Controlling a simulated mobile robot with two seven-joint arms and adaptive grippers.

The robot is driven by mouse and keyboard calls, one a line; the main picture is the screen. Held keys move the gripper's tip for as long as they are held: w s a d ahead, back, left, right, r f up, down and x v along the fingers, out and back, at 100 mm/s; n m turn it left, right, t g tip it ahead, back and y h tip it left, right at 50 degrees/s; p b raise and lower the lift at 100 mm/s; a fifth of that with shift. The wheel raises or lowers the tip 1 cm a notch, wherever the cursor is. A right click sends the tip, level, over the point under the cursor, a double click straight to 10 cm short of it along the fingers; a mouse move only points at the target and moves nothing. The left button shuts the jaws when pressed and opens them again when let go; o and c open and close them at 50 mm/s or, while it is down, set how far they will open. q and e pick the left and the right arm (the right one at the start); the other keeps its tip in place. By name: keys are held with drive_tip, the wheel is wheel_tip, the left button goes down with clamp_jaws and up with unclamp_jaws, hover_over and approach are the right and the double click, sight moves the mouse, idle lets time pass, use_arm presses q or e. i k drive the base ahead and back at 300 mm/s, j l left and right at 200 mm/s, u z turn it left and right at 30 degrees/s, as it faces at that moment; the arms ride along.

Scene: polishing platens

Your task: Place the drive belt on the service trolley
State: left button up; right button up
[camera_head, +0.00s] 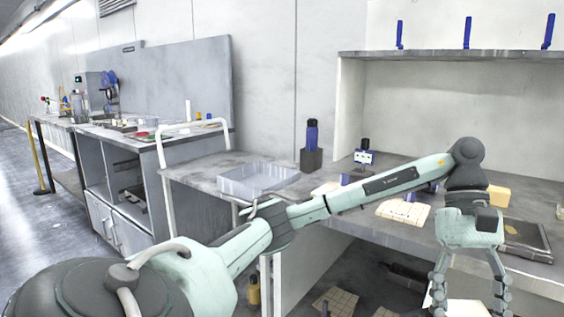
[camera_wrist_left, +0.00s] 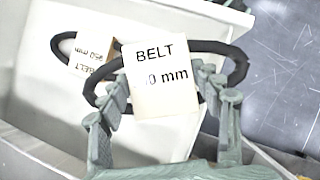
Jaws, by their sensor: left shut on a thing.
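My left gripper (camera_head: 468,290) hangs pointing down at the front of the right-hand bench in the head view. In the left wrist view its two fingers (camera_wrist_left: 165,110) are closed on a black drive belt (camera_wrist_left: 205,46) with a white tag (camera_wrist_left: 160,75) reading "BELT" and partly hidden digits. A second, upside-down tag (camera_wrist_left: 92,55) also shows on black belt; I cannot tell whether it is the same loop. The belt is not clear in the head view. The service trolley (camera_head: 197,174), grey-topped with a white handle, stands left of the bench. My right gripper is not in view.
A shallow grey tray (camera_head: 258,190) sits on the trolley top, with bare surface to its left. A white-walled container (camera_wrist_left: 30,100) lies beneath the belt. My left arm stretches across in front of the trolley and bench. A dark flat block (camera_head: 526,238) lies right of the gripper.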

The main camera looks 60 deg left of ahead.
sight(217, 167)
drive_tip(key=k+j+u, duration=0.1)
drive_tip(key=j, duration=0.4)
drive_tip(key=k+j+u, duration=0.1)
drive_tip(key=j, duration=0.45)
drive_tip(key=j+u, duration=0.15)
drive_tip(key=j, duration=0.35)
drive_tip(key=k+j, duration=0.1)
drive_tip(key=j, duration=0.4)
drive_tip(key=k+j, duration=0.1)
drive_tip(key=j, duration=0.35)
